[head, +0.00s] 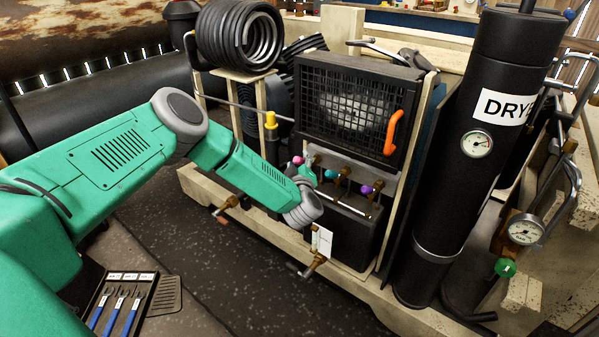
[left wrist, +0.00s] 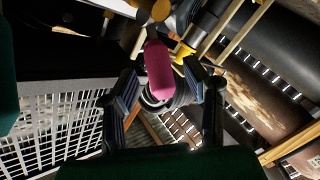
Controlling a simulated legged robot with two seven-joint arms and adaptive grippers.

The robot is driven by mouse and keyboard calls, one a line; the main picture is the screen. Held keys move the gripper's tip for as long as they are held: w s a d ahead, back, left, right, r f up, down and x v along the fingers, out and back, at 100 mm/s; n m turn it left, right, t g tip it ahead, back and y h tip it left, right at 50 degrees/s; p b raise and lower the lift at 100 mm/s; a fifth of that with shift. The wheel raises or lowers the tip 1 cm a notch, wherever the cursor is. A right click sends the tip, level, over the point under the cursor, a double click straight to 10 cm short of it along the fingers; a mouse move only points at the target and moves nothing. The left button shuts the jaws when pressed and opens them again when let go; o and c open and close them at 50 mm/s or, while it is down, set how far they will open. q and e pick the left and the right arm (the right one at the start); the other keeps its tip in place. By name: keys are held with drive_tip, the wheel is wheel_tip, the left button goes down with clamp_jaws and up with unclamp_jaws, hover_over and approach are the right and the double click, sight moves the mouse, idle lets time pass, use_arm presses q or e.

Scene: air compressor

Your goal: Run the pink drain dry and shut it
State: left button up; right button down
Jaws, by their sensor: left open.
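The pink drain handle (head: 298,160) is at the left end of a row of small valves below the black mesh-fronted unit. In the left wrist view the pink handle (left wrist: 158,68) is a rounded bar standing between the two fingers of my left gripper (left wrist: 160,76). The fingers are open, with a gap on each side of the handle. In the head view my green left forearm and wrist hide most of that gripper and the pink valve's body. I cannot see whether anything flows from the drain. My right gripper is not in view.
A teal knob (head: 331,174) and a purple knob (head: 366,189) sit just right of the pink one. The mesh unit (head: 355,105) has an orange handle (head: 393,132). A black dryer cylinder (head: 475,150) stands at right. A tool tray (head: 122,300) lies lower left.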

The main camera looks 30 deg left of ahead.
use_arm(q)
drive_tip(key=v, duration=1)
drive_tip(key=shift+s, duration=0.35)
drive_tip(key=shift+d+f, duration=0.1)
